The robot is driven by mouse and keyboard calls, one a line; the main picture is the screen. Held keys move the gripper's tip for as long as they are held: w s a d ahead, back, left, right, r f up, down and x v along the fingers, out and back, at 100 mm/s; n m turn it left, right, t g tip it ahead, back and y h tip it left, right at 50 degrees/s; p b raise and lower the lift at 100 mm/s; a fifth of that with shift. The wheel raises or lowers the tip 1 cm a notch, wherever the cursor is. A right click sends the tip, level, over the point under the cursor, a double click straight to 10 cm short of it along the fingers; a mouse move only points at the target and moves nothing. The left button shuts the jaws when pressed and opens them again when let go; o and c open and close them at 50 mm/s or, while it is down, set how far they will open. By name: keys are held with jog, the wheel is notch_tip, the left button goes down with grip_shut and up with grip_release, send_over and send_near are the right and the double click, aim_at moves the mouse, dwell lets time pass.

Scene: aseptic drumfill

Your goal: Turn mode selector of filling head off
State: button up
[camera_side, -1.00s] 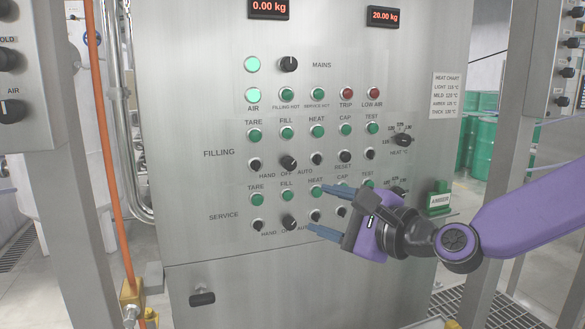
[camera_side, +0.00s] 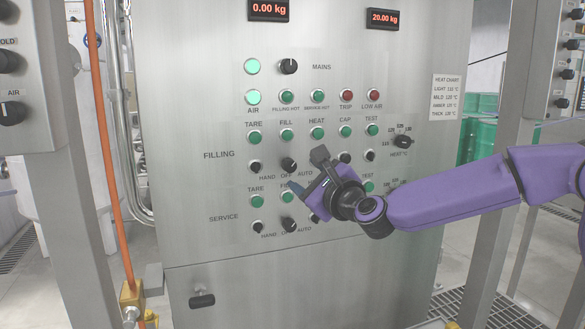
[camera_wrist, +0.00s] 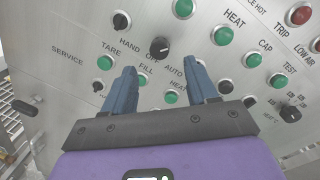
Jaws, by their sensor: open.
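The filling head's mode selector (camera_side: 289,164) is a black knob in the FILLING row, above the words HAND, OFF and AUTO. It also shows in the wrist view (camera_wrist: 159,46), just beyond and between my fingertips. Its exact pointer direction is too small to tell. My gripper (camera_side: 304,172) is open and empty, just right of and slightly below the selector in the side view. In the wrist view my gripper (camera_wrist: 163,66) has its two blue fingers spread apart, with the knob clear of them.
The similar service selector (camera_side: 289,225) sits below. Green buttons, such as the service FILL button (camera_side: 287,197), and small black knobs crowd the panel close to my fingers. A steel post (camera_side: 510,180) stands to the right.

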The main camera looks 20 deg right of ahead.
aim_at(291, 167)
jog(key=w, duration=0.4)
jog(key=w+a, duration=0.1)
jog(key=w, duration=0.2)
jog(key=shift+w, duration=0.1)
jog(key=c, duration=1)
